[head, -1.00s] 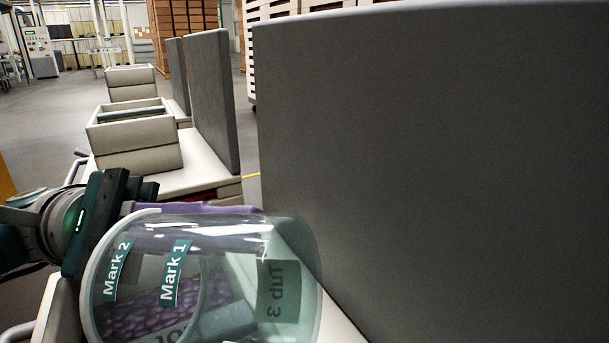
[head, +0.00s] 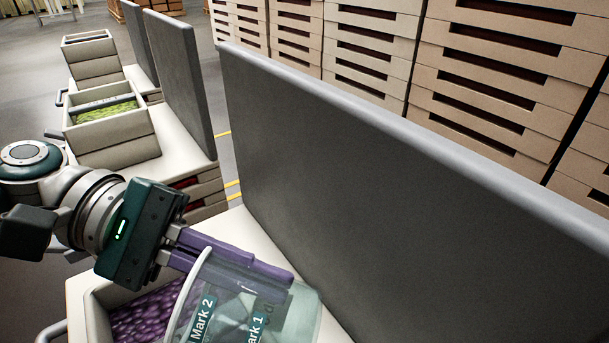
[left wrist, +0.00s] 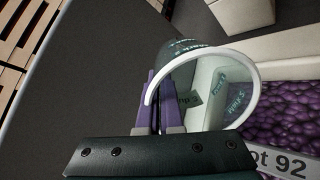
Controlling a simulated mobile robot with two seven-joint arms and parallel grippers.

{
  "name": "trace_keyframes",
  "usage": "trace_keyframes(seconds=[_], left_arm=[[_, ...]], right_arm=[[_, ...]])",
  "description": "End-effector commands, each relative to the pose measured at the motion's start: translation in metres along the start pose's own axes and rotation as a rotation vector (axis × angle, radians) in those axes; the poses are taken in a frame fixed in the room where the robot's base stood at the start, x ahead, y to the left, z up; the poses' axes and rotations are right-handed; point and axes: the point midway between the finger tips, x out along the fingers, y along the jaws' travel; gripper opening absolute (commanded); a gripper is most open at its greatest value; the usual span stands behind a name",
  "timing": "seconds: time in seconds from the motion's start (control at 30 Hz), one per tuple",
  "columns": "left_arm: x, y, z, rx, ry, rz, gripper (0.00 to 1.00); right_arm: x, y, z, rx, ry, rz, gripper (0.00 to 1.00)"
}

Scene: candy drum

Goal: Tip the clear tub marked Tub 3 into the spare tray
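The clear tub (head: 224,279) shows at the bottom of the head view, cut off by the edge. It is tipped onto its side, its pale rim facing left. Mark 1 and Mark 2 labels show on it; a grey label is partly seen through the wall. In the left wrist view I look into the round mouth of the tub (left wrist: 253,75), and see no candy inside. My left gripper (head: 270,272) has its purple fingers closed on the tub's wall at the rim; these fingers (left wrist: 160,100) also show in the left wrist view. My right gripper is out of view.
A cream bin (head: 92,318) of purple candy lies under and beside the tub; "ot 92" shows on it. A grey panel (head: 330,190) stands close on the right. Another bin (head: 115,135) holds green candy farther back. I cannot identify a spare tray.

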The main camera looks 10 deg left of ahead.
Motion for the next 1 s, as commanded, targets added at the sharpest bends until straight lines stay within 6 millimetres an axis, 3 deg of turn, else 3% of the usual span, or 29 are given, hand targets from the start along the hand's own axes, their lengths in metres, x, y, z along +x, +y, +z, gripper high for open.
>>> trace_keyframes(seconds=[0.03, 0.1, 0.5, 0.6, 1.0], left_arm=[[-0.002, 0.008, 0.008, 0.000, 0.023, -0.024, 0.00], [-0.001, 0.010, 0.010, -0.003, 0.069, -0.072, 0.00], [0.016, 0.009, 0.007, -0.016, 0.351, -0.353, 0.00], [0.020, 0.004, 0.003, -0.020, 0.406, -0.409, 0.00], [0.022, 0.001, 0.000, -0.023, 0.451, -0.452, 0.00]], right_arm=[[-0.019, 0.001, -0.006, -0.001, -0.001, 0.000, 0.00], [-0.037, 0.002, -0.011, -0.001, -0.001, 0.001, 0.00], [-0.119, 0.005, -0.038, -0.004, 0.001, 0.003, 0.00], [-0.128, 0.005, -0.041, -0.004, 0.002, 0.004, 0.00], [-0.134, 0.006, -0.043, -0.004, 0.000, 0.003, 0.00]])
